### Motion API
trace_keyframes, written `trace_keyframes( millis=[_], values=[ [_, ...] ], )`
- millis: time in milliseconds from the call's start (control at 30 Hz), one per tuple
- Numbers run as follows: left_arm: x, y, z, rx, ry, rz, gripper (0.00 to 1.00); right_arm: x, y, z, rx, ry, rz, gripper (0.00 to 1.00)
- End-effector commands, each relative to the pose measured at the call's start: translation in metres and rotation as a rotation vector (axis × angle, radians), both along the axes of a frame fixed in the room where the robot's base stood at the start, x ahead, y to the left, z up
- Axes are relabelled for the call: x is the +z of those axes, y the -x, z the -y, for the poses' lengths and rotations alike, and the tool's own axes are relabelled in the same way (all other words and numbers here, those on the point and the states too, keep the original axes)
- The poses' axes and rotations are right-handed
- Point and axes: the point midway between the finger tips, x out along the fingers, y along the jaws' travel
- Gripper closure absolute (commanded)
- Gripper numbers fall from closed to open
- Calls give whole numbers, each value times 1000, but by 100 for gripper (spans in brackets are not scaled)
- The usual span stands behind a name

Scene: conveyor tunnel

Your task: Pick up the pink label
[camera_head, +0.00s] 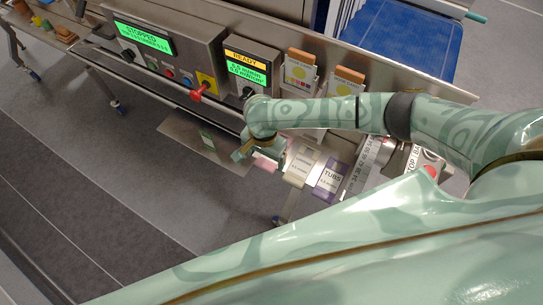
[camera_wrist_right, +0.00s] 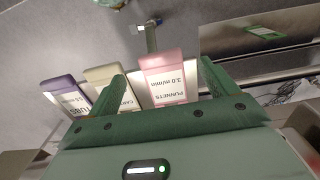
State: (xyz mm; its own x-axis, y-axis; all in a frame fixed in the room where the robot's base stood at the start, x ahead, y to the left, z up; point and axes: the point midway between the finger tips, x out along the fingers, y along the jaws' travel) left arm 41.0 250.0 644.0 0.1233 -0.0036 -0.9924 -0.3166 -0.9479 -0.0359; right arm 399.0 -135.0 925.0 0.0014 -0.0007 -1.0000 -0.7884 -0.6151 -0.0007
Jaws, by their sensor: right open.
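The pink label (camera_wrist_right: 166,82), a flat tag reading "PUNNETS 3.0 m/min", stands between the two fingers of my right gripper (camera_wrist_right: 163,75) in the right wrist view. The fingers are apart, with a gap on each side of the label. In the head view only a small part of the pink label (camera_head: 264,164) shows, beside my right gripper (camera_head: 259,153), whose wrist partly hides it. A cream label (camera_wrist_right: 106,78) and a purple label reading "TUBS" (camera_wrist_right: 63,96) stand beside it, to the left in the wrist view. The cream label lies close by the left finger. My left gripper is not in view.
Control boxes with a "STOPPED" screen (camera_head: 143,37) and a "READY" screen (camera_head: 246,68) stand behind the labels, with a red knob (camera_head: 197,95) in front. A metal plate (camera_head: 190,139) with a green tag is left of the gripper. Cards (camera_head: 299,73) stand at the back.

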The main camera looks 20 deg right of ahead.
Motion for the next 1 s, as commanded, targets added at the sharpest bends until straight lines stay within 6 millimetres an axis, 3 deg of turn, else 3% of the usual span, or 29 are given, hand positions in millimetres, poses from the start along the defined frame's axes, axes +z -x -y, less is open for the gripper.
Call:
trace_keyframes(
  millis=[100, 200, 433, 600, 1000],
  values=[
    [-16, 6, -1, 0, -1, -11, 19, -26, 2, -1, 0, 1, -3, 15],
    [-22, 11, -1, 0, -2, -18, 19, -39, 1, -1, 0, 0, -2, 15],
    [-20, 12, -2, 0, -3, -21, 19, -38, 1, -1, 1, 0, 0, 15],
    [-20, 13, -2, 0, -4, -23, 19, -38, 1, -1, 0, 0, 0, 62],
    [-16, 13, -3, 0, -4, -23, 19, -32, 1, -1, 0, -1, -1, 62]
  ],
)
